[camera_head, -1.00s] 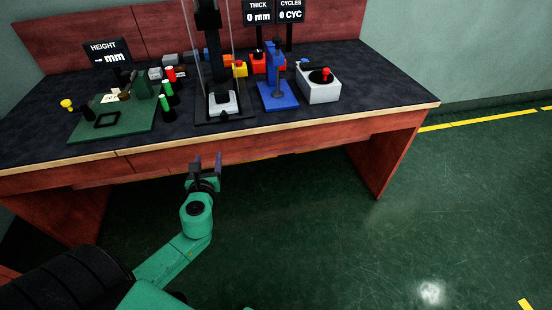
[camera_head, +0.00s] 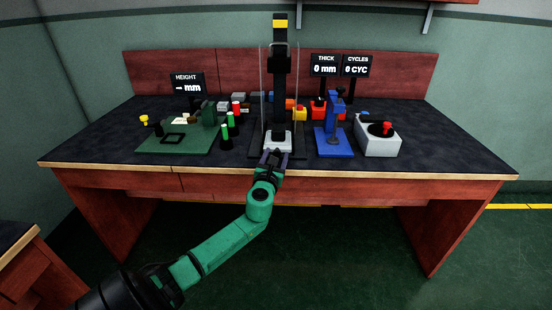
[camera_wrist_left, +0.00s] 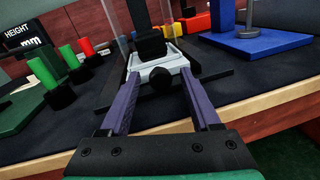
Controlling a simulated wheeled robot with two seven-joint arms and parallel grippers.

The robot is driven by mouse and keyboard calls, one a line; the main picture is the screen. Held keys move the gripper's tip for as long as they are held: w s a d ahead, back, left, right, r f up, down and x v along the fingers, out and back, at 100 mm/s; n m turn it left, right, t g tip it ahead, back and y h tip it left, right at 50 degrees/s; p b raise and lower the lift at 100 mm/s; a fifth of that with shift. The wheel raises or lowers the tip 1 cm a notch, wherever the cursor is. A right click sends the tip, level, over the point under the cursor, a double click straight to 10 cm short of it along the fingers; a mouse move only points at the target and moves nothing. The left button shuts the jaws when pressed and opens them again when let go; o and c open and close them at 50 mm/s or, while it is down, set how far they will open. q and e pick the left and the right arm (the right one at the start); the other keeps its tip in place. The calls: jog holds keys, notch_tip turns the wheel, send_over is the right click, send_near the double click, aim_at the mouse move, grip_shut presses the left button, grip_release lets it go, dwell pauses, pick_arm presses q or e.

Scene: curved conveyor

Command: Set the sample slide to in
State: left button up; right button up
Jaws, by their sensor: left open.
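The sample slide looks to be the light grey block (camera_head: 278,141) at the foot of the tall black press (camera_head: 280,85) in the middle of the bench. Whether the knob is fully between the fingertips in depth is unclear. My right gripper is not in view.
A green fixture board (camera_head: 185,145) and green-topped cylinders (camera_head: 225,138) stand left of the press. A blue stand (camera_head: 333,140) and a grey box with a red knob (camera_head: 378,138) stand to its right. The bench's wooden front edge (camera_head: 330,173) runs below my gripper.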

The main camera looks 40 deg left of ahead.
pick_arm(q)
grip_shut()
dwell(1.4)
